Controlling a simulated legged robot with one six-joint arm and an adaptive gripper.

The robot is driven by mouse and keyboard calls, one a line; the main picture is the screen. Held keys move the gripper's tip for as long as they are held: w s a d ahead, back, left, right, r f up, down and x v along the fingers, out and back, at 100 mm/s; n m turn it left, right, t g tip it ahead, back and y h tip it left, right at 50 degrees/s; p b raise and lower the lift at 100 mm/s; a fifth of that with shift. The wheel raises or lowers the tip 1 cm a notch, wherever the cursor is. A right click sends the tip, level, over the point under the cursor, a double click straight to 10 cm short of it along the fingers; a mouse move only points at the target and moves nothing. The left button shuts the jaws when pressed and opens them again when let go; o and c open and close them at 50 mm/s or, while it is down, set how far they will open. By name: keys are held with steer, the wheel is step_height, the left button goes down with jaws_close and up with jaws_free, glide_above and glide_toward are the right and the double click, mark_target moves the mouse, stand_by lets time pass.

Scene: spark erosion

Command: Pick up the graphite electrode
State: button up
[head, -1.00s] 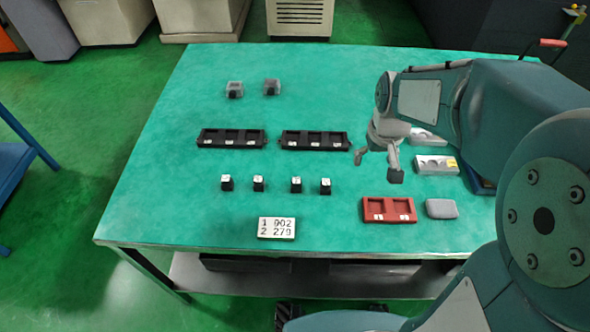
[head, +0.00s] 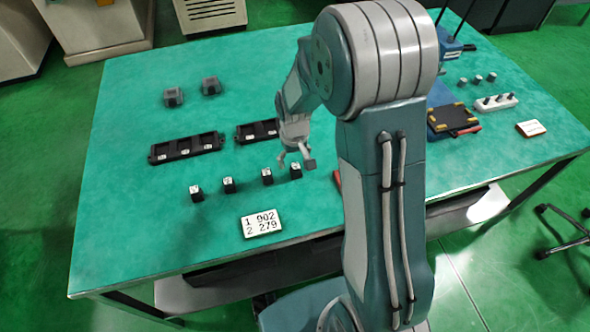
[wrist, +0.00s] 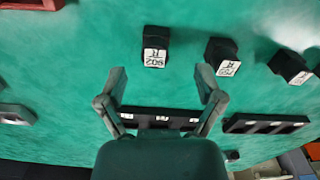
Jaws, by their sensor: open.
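Several small black electrode blocks with white labelled tops stand in a row on the green table. In the head view the rightmost block (head: 295,171) is beside my gripper (head: 296,161), partly close to its fingertip; others are the third (head: 267,177), second (head: 228,185) and leftmost (head: 196,194). In the wrist view a block labelled 902 R (wrist: 155,47) stands ahead of my open, empty gripper (wrist: 161,82), roughly in line with the gap between the fingers. A second labelled block (wrist: 222,56) and a third (wrist: 290,67) stand to its right.
A card (head: 262,223) reads 1 902, 2 279. A red tray (wrist: 32,4) shows in the wrist view.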

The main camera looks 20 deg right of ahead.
mark_target(296, 166)
step_height(296, 166, down, 4)
steer(key=shift+w+f, duration=0.1)
steer(key=shift+w, duration=0.05)
steer(key=shift+d+f, duration=0.2)
steer(key=shift+d, duration=0.3)
steer(key=shift+a, duration=0.3)
steer(key=c, duration=1.2)
steer(key=shift+a, duration=0.15)
steer(key=shift+d, duration=0.2)
